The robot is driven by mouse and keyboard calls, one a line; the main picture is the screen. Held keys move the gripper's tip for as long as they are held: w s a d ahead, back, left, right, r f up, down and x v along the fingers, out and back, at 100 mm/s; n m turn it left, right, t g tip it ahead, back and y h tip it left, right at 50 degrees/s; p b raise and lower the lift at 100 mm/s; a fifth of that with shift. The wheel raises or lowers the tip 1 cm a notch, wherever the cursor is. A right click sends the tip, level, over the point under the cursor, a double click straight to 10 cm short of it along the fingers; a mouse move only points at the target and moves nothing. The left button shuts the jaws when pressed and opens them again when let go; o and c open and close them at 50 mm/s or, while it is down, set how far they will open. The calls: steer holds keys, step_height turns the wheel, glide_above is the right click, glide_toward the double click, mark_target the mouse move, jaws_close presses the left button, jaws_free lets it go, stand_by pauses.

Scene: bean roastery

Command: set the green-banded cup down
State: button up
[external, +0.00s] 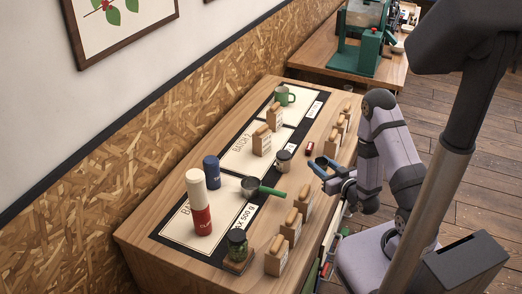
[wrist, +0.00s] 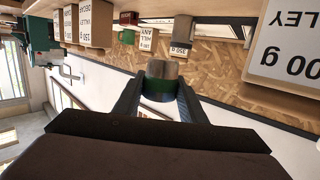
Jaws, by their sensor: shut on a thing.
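The green-banded cup (wrist: 162,69) shows in the wrist view, grey at one end with a dark green band. It sits between the two fingers of my gripper (wrist: 159,92), which is shut on it. I cannot make out the cup clearly there. The wrist picture is upside down, so whether the cup is level is hard to tell.
Labelled bags (external: 291,226) line the table's near edge beside my gripper. A small jar (external: 283,161), a green-handled pan (external: 250,187), a small red item (external: 309,148), a red-and-white cylinder (external: 201,217), a blue cylinder (external: 211,172) and a green mug (external: 285,96) stand around the batch mat.

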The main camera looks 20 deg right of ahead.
mark_target(316, 193)
steer(key=shift+s+a+r+n+y, duration=0.2)
steer(key=shift+a+n+y, duration=0.25)
steer(key=shift+y, duration=0.25)
step_height(316, 193, down, 3)
steer(key=b, duration=0.3)
steer(key=shift+f, duration=0.15)
steer(key=shift+w+f, duration=0.1)
steer(key=shift+f, duration=1.05)
steer(key=shift+f+p, duration=0.65)
steer(key=shift+f, duration=1.35)
steer(key=shift+f, duration=0.1)
steer(key=shift+f+b, duration=0.15)
steer(key=shift+b, duration=0.15)
steer(key=o, duration=1)
